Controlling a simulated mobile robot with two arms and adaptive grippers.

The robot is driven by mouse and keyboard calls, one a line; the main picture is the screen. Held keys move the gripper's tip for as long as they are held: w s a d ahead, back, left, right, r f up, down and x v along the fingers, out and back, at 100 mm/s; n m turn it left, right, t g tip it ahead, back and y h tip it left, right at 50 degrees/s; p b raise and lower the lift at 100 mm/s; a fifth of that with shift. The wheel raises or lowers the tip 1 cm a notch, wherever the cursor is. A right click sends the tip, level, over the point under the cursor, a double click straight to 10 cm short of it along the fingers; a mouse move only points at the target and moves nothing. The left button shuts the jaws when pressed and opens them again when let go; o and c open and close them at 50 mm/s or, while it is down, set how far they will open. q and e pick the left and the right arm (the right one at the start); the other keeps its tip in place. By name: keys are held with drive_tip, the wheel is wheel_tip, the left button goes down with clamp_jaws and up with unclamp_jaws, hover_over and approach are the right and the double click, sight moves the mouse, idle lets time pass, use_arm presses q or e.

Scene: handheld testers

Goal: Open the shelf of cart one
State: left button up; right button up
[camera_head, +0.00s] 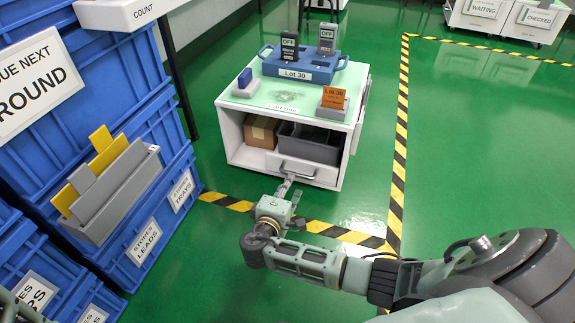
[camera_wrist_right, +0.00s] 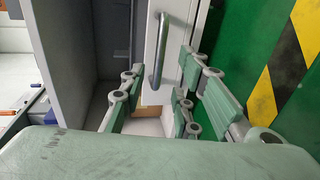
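Cart one (camera_head: 233,130) is a white cart with a pale green top, standing on the green floor. Its low front shelf (camera_head: 318,172) is a white panel with a grey bar handle (camera_wrist_right: 160,50). The panel looks shut in the head view. My right gripper (camera_head: 288,187) is in front of this panel, near the handle. In the right wrist view its fingers (camera_wrist_right: 157,88) are spread and empty. The handle shows between them in the picture; I cannot tell how deep it sits, and no grip shows. My left gripper is not in view.
A blue Lot 30 tray (camera_head: 270,66) with two testers stands on the cart. A cardboard box (camera_head: 262,131) and grey bin (camera_head: 310,143) sit inside. Blue crates (camera_head: 110,85) stand left. Striped tape (camera_head: 399,150) marks open floor right.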

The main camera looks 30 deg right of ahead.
sight(296, 175)
drive_tip(key=b+x, duration=0.4)
drive_tip(key=x, duration=0.3)
drive_tip(key=shift+d+b, duration=0.15)
drive_tip(key=shift+b, duration=0.15)
drive_tip(key=shift+c, duration=0.5)
clamp_jaws()
